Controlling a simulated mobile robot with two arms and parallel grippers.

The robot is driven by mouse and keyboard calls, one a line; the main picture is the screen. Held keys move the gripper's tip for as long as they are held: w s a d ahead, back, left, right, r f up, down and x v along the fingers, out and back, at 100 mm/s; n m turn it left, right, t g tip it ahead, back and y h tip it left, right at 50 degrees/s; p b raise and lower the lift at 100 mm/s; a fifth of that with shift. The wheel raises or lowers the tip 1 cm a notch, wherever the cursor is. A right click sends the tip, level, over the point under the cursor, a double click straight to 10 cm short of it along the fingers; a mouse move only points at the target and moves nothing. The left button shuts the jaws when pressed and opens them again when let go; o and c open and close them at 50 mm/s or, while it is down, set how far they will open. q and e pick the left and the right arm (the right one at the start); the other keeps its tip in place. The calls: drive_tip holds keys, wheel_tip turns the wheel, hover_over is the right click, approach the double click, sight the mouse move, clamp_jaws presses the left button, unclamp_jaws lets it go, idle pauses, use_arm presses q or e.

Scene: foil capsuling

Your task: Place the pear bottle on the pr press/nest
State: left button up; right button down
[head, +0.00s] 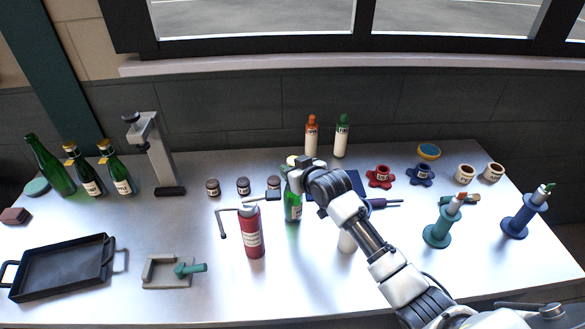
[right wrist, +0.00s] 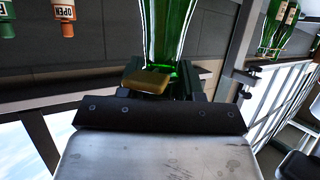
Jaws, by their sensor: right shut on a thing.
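My right gripper (head: 299,175) is shut on a green glass bottle (head: 292,208) near the middle of the table. The gripper hides part of it, and its label is too small to read as pear. In the right wrist view the green glass (right wrist: 168,35) stands between the fingers, with a gold patch in front. I cannot tell whether its base touches the table. A grey upright press (head: 155,150) stands at the back left. A small grey cradle (head: 168,272) with a teal handle lies at the front left. I cannot tell which is the pr nest. My left gripper is out of view.
Several green bottles (head: 90,175) stand left of the press. A red cylinder (head: 252,232) stands close to the held bottle, with small jars (head: 243,186) behind. A black tray (head: 62,267) lies front left. Tabletop between press and cradle is mostly clear.

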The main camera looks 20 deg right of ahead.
idle(0.3)
drive_tip(key=c, duration=1.2)
unclamp_jaws()
drive_tip(key=shift+f, duration=0.2)
drive_tip(key=o, duration=0.5)
drive_tip(key=shift+c, duration=0.2)
drive_tip(key=shift+r, duration=0.1)
